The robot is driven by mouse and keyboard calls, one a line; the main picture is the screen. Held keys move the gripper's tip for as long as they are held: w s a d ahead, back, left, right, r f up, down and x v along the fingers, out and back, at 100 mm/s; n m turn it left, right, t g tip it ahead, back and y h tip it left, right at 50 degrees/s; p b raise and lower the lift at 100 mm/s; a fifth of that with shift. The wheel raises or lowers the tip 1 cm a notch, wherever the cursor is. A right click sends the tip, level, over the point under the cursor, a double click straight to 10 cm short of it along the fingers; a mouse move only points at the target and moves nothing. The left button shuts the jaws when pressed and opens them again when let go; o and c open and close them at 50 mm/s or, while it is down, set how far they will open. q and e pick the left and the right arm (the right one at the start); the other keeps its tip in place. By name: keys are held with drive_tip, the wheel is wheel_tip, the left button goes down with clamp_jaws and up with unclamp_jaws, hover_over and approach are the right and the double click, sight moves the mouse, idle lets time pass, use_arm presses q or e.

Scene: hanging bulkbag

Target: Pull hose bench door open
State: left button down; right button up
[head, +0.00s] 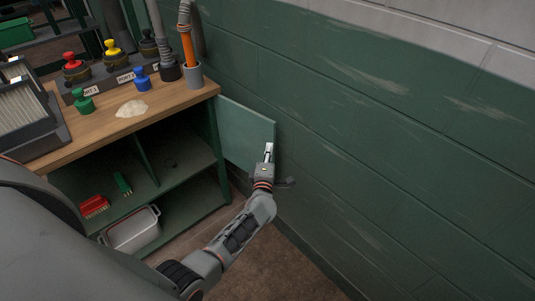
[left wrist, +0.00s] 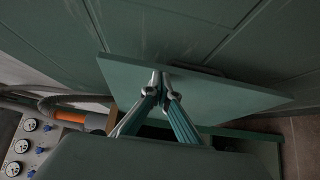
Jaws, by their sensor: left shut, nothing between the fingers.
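The hose bench (head: 165,107) has a wooden top and a green cabinet body with open shelves. Its green door (head: 245,132) stands swung open at the right end, close to the green block wall. My left gripper (head: 268,147) is in front of the door's right part, shut and empty. In the left wrist view the gripper's fingertips (left wrist: 160,82) meet in front of the door panel (left wrist: 200,90); whether they touch it I cannot tell. My arm hides part of the door's lower edge. My right gripper is not in view.
A grey bin (head: 130,230), a red brush (head: 94,207) and a green brush (head: 122,183) are in the cabinet. Colored knobs, a grey cup (head: 194,76) with an orange-handled hose, and a pale powder pile (head: 132,108) are on top. The block wall (head: 400,170) bounds the right side.

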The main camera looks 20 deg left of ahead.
use_arm(q)
drive_tip(key=v, duration=1.2)
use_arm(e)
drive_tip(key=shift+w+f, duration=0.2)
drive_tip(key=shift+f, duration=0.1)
use_arm(q)
drive_tip(key=s+d+f+m+g+h+p, duration=0.1)
drive_tip(key=s+d+f+m+g+h, duration=0.1)
drive_tip(key=s+m, duration=0.6)
drive_tip(key=s+d+f+m+g+h+p, duration=0.1)
drive_tip(key=s+d+f+m+g+h, duration=0.1)
drive_tip(key=s+m, duration=0.7)
drive_tip(key=s+d+f+m+g+h+p, duration=0.2)
drive_tip(key=s+d+m+h, duration=0.1)
drive_tip(key=s+m, duration=0.6)
drive_tip(key=shift+f+g+h, duration=0.2)
drive_tip(key=shift+g+h, duration=0.1)
drive_tip(key=shift+h, duration=0.4)
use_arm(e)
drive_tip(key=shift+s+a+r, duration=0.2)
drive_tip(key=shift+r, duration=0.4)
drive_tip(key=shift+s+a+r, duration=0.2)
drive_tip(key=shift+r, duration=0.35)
use_arm(q)
drive_tip(key=shift+d, duration=0.1)
